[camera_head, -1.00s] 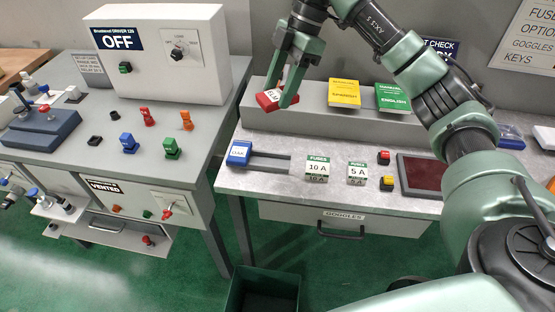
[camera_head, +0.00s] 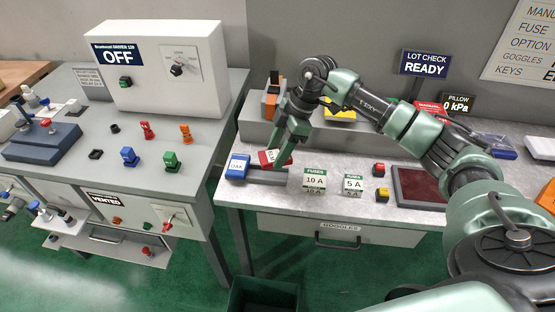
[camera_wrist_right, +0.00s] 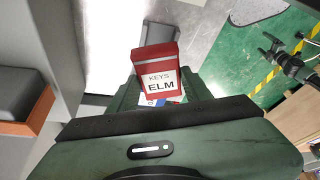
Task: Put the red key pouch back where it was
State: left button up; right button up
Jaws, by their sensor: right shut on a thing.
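The red key pouch (camera_head: 266,157) is held in my right gripper (camera_head: 281,161), over the dark rack (camera_head: 268,178) on the bench's left side. In the right wrist view the pouch (camera_wrist_right: 155,72) shows a white label reading "KEYS ELM", between the fingers of the right gripper (camera_wrist_right: 158,92). The blue pouch (camera_head: 237,167), labelled OAK, sits at the rack's left end, just left of the red pouch. Whether the red pouch touches the rack is hard to tell. My left gripper is not in view.
An orange and black object (camera_head: 271,97) stands on the raised shelf behind my right arm. Fuse boxes marked 10 A (camera_head: 314,180) and 5 A (camera_head: 352,184) stand right of the rack. A dark red pad (camera_head: 420,186) lies further right.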

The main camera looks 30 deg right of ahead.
notch_tip(320, 180, down, 4)
jog(key=shift+r+p, duration=0.1)
jog(key=shift+p, duration=0.3)
jog(key=shift+f, duration=0.4)
jog(key=shift+f, duration=0.15)
jog(key=o, duration=1.5)
